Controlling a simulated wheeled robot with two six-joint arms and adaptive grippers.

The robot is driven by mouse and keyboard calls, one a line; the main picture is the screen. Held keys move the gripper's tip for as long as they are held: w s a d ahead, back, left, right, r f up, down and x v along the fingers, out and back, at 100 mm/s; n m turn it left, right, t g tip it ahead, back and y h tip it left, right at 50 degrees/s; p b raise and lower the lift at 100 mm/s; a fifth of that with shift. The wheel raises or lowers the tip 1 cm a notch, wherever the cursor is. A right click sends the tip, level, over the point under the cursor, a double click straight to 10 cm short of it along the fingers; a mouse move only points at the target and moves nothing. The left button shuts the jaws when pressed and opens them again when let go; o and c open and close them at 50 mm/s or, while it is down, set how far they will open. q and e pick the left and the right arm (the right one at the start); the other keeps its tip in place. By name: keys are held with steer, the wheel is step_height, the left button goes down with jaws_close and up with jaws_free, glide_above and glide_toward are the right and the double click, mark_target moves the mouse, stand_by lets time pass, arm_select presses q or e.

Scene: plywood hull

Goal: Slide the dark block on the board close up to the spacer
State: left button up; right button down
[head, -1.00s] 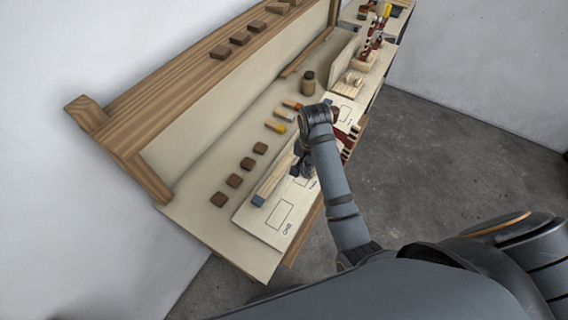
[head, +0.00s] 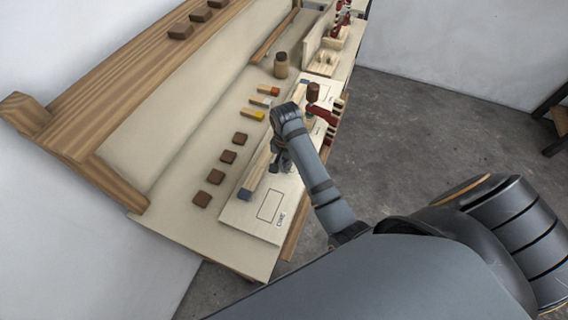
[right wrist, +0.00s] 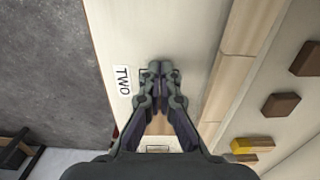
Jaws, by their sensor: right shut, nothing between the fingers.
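The pale board (head: 240,217) lies along the bench's front edge, with outlined boxes and printed labels; the label TWO (right wrist: 121,80) shows in the right wrist view. A wooden strip (head: 262,165) runs along the board and ends in a small blue-grey block (head: 245,194). I cannot tell whether that block is the spacer. My right gripper (head: 283,163) is low over the board beside the strip, its fingers (right wrist: 160,68) shut and empty over an outlined box. A brown patch (right wrist: 158,125) shows between the finger links; I cannot tell whether it is the dark block. My left gripper is out of view.
Several brown blocks (head: 228,156) stand in a row behind the board. Yellow-ended and orange-ended pieces (head: 253,114) lie farther along. A brown jar (head: 281,66) and dark red clamps (head: 322,113) stand beyond. A timber rail (head: 100,110) bounds the back.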

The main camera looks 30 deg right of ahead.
steer(key=shift+w+d+r, duration=0.25)
steer(key=shift+w+d, duration=0.2)
steer(key=shift+d, duration=0.25)
steer(key=shift+w+d+f, duration=0.1)
steer(key=shift+w+d, duration=0.35)
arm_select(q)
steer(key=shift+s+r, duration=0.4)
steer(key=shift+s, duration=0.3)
arm_select(e)
steer(key=shift+a, duration=0.1)
steer(key=shift+w+d+p, duration=0.15)
steer(key=shift+d+p, duration=0.1)
steer(key=shift+p, duration=0.15)
steer(key=w+d, duration=0.1)
steer(key=w+d+p, duration=0.1)
steer(key=d, duration=0.1)
steer(key=shift+w+r+p, duration=0.2)
steer(key=shift+w+p, duration=0.1)
steer(key=w+d, duration=0.4)
steer(key=shift+d+f, duration=0.1)
steer(key=shift+f, duration=0.2)
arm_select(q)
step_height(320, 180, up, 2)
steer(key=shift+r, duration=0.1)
arm_select(e)
steer(key=shift+r, duration=0.1)
